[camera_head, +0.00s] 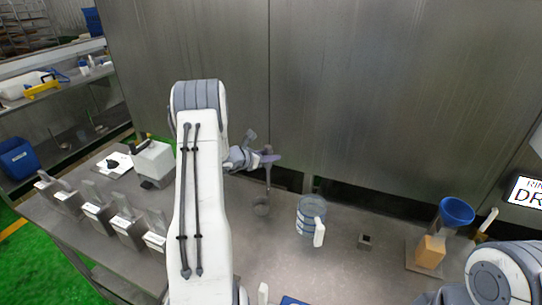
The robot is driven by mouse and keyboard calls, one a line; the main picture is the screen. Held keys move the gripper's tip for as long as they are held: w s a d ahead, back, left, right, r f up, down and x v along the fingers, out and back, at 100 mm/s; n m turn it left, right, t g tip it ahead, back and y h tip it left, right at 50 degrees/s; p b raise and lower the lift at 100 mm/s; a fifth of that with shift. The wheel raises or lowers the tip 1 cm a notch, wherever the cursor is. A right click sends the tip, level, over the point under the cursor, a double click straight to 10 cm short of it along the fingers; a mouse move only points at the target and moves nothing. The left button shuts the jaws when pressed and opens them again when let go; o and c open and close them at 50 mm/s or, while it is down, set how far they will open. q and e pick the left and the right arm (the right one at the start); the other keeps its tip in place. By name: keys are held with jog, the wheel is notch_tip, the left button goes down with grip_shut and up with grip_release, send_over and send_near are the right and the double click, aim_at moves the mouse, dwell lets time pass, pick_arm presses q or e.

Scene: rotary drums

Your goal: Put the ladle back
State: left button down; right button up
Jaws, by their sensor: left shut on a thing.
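My left gripper (262,159) is shut on the upper part of the ladle (268,185). The ladle is grey and hangs roughly upright, with its bowl (261,207) low, near the back of the metal table. I cannot tell whether the bowl touches the table. My left arm hides part of the table to the left of the ladle. My right arm shows at the lower right, but its fingers are not visible.
A small square holder (366,241) is further right. Several metal bins (125,222) line the left. A metal wall (385,90) rises behind.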

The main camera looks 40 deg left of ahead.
pick_arm(q)
jog(key=shift+f, duration=0.15)
jog(key=c, duration=0.6)
grip_release()
